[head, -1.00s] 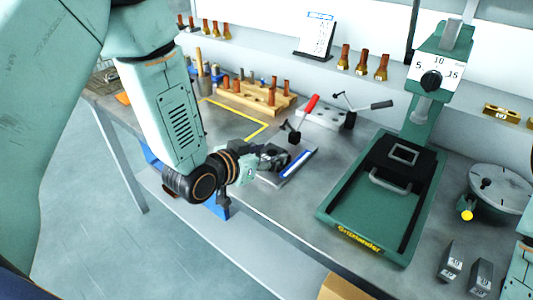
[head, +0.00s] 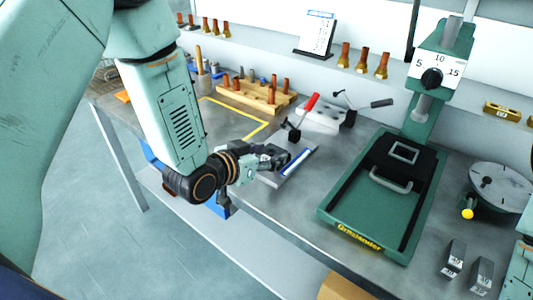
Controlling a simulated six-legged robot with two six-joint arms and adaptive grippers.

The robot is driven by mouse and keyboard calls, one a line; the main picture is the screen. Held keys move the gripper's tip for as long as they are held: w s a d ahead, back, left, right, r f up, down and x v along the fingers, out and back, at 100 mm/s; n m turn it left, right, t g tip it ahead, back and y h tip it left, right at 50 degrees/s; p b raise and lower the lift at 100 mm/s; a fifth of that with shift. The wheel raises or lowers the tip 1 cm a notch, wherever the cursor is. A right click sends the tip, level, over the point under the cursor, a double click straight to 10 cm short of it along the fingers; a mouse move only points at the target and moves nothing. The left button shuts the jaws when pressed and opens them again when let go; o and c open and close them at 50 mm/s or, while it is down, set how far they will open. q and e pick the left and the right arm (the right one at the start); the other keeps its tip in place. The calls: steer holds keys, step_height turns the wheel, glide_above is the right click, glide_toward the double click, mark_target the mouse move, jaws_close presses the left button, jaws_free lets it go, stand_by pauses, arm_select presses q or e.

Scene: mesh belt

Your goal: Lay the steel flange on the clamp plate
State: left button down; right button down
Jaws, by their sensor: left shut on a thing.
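My left gripper (head: 276,157) is shut low over the near edge of the bench, by a grey block with a blue strip (head: 296,163). It holds what seems to be the steel flange, which the dark fingers hide almost wholly. The pale clamp plate (head: 322,117) lies beyond the gripper, up and to the right, apart from it. A red-handled toggle clamp (head: 303,114) stands at its left side, and a black-handled clamp (head: 352,108) at its right side. My right gripper is not in view.
A green press (head: 333,217) stands right of the clamp plate. A wooden rack (head: 243,99) with copper-coloured pegs is behind left. A round dial plate (head: 497,187) and two small steel blocks (head: 455,258) are at the right. Bare bench lies between the gripper and press.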

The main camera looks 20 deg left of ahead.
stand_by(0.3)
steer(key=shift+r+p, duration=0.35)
steer(key=shift+p, duration=0.05)
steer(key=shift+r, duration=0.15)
stand_by(2.4)
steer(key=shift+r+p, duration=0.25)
steer(key=shift+p, duration=0.2)
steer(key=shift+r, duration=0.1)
stand_by(2.4)
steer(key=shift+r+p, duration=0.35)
steer(key=shift+p, duration=0.05)
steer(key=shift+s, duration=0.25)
